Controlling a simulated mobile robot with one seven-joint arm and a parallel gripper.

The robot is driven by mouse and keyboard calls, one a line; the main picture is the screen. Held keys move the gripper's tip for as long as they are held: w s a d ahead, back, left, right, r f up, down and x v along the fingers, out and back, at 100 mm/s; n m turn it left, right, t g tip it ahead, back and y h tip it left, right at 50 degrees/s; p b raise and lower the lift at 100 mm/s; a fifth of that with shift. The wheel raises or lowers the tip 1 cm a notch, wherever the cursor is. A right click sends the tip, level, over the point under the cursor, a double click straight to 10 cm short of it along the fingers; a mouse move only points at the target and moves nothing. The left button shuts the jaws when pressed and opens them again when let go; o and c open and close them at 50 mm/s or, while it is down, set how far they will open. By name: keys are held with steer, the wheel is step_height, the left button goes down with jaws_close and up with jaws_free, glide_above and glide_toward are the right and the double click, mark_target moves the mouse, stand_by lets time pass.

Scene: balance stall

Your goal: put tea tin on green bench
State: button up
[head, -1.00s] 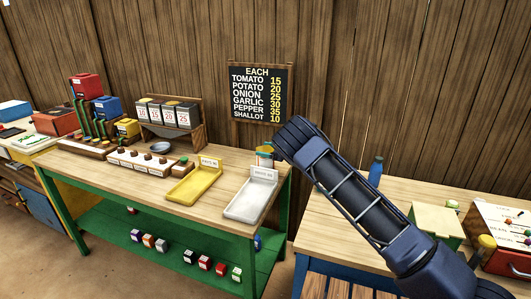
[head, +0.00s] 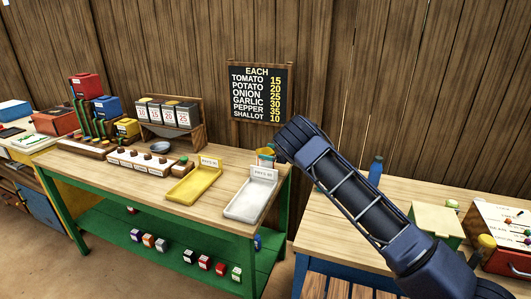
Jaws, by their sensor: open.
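The green bench (head: 235,165) has a wooden top, green legs and a green lower shelf. My arm comes in from the lower right, and its end is over the bench's back right corner. My gripper (head: 268,154) is there, open, small in view and partly hidden by my arm's end. A small teal and orange shape shows at the same spot, behind the white tray. I cannot tell which part of it is the tea tin and which is gripper, or whether it touches the bench top.
A yellow tray (head: 193,188) and a white tray (head: 247,203) lie along the bench's front. A grey bowl (head: 161,147) and labelled bins (head: 168,115) stand further left. Several small boxes (head: 190,257) sit on the lower shelf. A blue bottle (head: 375,168) stands on the right table (head: 335,215).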

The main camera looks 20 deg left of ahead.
steer(key=d, duration=1)
steer(key=shift+d, duration=0.15)
